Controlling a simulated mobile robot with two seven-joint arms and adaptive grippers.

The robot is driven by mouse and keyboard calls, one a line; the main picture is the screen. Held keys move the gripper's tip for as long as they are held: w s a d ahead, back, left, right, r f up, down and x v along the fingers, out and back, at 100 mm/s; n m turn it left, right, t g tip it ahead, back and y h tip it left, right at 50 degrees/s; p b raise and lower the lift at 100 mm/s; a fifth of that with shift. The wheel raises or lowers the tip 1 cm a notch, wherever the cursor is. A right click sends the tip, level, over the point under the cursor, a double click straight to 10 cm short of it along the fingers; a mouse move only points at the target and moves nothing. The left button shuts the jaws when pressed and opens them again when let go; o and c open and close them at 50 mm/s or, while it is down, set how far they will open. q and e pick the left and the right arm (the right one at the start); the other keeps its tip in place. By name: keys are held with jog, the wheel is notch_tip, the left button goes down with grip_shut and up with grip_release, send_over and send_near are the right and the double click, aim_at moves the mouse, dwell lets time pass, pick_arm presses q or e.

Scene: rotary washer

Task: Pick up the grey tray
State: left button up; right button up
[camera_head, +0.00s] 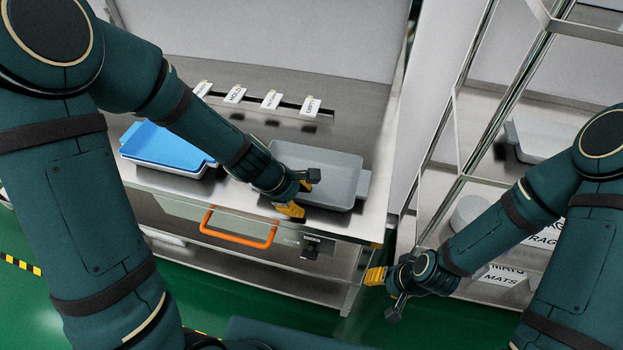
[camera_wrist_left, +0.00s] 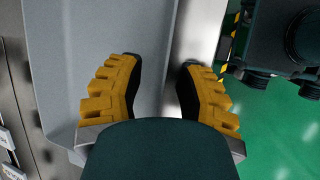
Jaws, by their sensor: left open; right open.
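The grey tray (camera_head: 335,174) lies on the metal worktop, right of the blue tray, in the head view. My left gripper (camera_head: 298,197) is at its near left side, partly covering that part of the rim. In the left wrist view the grey tray (camera_wrist_left: 90,50) fills the left half. My left gripper (camera_wrist_left: 161,85) is open there, one finger over the tray and the other beyond its edge over the worktop's front. I cannot tell if the fingers touch the tray. My right gripper (camera_head: 385,285) is open and empty, right of the washer.
A blue tray (camera_head: 165,145) sits on the worktop at left. An orange handle (camera_head: 239,228) is on the washer's front. Several labelled tags (camera_head: 271,99) stand at the back. A shelf rack (camera_head: 466,130) with a pale tray and a white round container stands at right.

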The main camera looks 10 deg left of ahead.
pick_arm(q)
jog(key=shift+d+f, duration=0.1)
jog(key=shift+c, duration=0.2)
grip_shut()
